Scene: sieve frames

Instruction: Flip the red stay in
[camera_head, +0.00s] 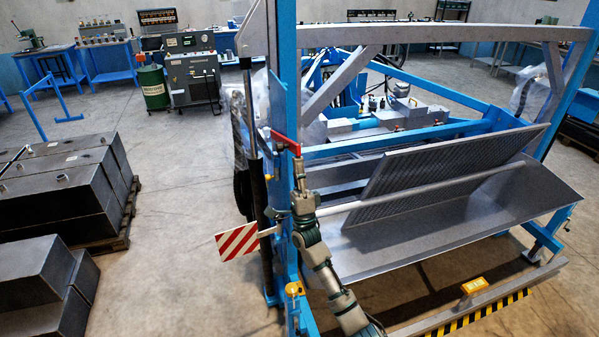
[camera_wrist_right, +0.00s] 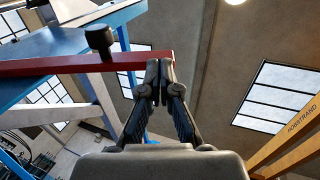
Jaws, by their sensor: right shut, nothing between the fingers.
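The red stay (camera_head: 284,141) is a short flat bar on the blue post of the machine frame. In the right wrist view the red stay (camera_wrist_right: 75,65) runs in from the left edge, with a black knob (camera_wrist_right: 99,38) above it. My right gripper (camera_head: 299,168) is just below the stay's right end in the head view. In the wrist view my right gripper (camera_wrist_right: 160,78) is shut and empty, its fingertips overlapping the bar's right end. I cannot tell whether they touch it. My left gripper is not in view.
The blue post (camera_head: 285,60) stands beside my right arm. A tilted sieve panel (camera_head: 450,172) and a grey tray (camera_head: 440,240) lie to the right. A red-and-white striped plate (camera_head: 238,243) sticks out left of the post. Floor further left is clear up to grey boxes (camera_head: 60,190).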

